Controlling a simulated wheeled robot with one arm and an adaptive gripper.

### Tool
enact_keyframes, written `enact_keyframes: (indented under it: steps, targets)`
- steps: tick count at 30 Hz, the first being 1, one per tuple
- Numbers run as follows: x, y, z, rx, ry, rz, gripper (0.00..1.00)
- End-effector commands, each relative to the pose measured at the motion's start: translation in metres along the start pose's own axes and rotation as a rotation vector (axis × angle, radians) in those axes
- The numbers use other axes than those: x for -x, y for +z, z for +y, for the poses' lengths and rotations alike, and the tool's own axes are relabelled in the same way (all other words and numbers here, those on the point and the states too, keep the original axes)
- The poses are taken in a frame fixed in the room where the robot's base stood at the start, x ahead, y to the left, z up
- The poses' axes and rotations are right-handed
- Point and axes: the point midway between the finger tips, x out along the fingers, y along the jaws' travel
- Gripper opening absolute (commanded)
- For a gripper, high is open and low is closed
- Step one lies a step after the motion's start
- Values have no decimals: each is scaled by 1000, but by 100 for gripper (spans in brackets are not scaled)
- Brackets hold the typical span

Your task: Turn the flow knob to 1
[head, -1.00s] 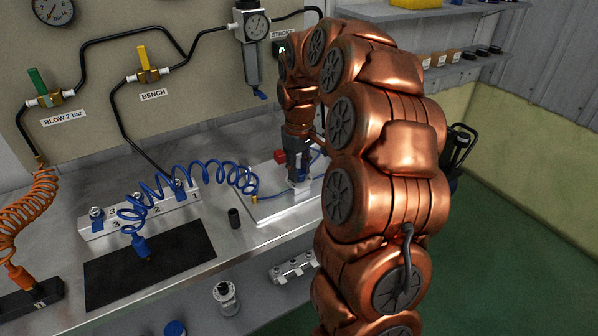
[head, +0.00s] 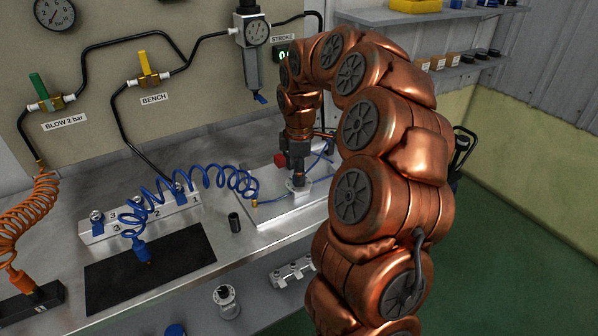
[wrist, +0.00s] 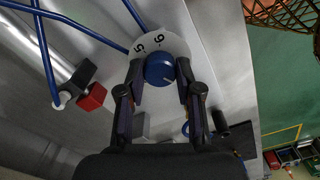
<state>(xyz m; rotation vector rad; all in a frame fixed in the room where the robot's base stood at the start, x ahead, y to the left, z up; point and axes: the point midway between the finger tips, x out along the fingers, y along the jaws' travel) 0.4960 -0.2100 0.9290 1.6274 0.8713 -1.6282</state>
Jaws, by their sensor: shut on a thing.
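The flow knob is blue and round (wrist: 160,70), with a pale mark near its lower right rim. It stands on a white dial plate (wrist: 178,46) with dark digits along the top that look like 5 and 6. My gripper (wrist: 160,80) has a finger on each side of the knob and is shut on it. In the head view my gripper (head: 298,178) points down at the metal plate on the bench, and the knob is mostly hidden there. The rest of the dial's digits are covered by the fingers and knob.
In the head view, a coiled blue hose (head: 205,172), a numbered manifold (head: 140,216) and a small black cup (head: 234,222) stand to the left.

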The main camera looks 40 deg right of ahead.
Motion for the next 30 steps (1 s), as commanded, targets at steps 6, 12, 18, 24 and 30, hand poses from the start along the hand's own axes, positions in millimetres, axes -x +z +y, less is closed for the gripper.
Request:
enact_keyframes:
  steps: [6, 12, 18, 24, 30]
  targets:
    - [0, 1, 0, 49, -1, -2, 0]
    - [0, 1, 0, 61, -1, -2, 0]
    - [0, 1, 0, 61, 0, -3, 0]
    - [0, 1, 0, 60, 0, -2, 48]
    - [0, 0, 0, 60, 0, -1, 60]
